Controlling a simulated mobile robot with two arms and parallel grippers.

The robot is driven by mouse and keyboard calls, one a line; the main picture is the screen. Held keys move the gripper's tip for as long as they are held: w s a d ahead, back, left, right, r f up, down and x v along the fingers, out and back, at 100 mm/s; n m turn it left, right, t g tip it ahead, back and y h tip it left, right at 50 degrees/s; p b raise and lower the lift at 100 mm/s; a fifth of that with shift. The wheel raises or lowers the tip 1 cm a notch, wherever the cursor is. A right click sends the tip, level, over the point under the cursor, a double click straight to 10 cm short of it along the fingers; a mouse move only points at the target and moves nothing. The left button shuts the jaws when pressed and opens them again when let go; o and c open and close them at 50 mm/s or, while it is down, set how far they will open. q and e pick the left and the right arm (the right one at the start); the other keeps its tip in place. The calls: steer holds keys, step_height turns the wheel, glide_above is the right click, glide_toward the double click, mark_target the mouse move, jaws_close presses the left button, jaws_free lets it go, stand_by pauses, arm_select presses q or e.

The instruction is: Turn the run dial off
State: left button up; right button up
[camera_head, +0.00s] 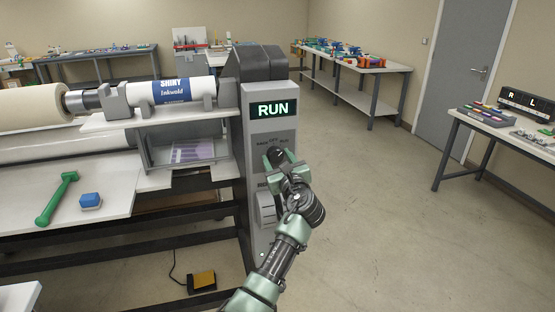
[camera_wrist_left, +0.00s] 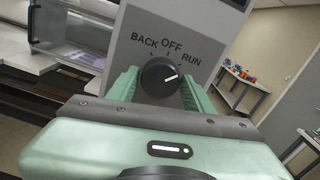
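The run dial (camera_head: 276,155) is a dark round knob on the grey control panel (camera_head: 256,206) at the end of the laminator. In the left wrist view the dial (camera_wrist_left: 158,76) has a white mark turned toward RUN, with BACK and OFF printed to its left and above. My left gripper (camera_head: 285,166) is at the panel. Its green fingers are open, one on each side of the dial, with narrow gaps visible. The display (camera_head: 272,109) above the dial reads RUN in lit letters. My right gripper is in neither view.
The laminator carries a labelled roll (camera_head: 173,92) at the left. A green tool (camera_head: 57,198) and a blue block (camera_head: 91,200) lie on its white table. A yellow pedal (camera_head: 201,281) is on the floor. Side tables stand back and right; the floor between is clear.

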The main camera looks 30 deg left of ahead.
arm_select(q)
steer(key=c, duration=0.9)
steer(key=shift+n, duration=0.3)
steer(key=n+b, duration=0.1)
steer(key=n, duration=0.2)
steer(key=shift+d+f, duration=0.1)
steer(key=shift+f, duration=0.05)
steer(key=shift+n+b, duration=1.3)
steer(key=shift+n, duration=1.2)
steer(key=o, duration=1.4)
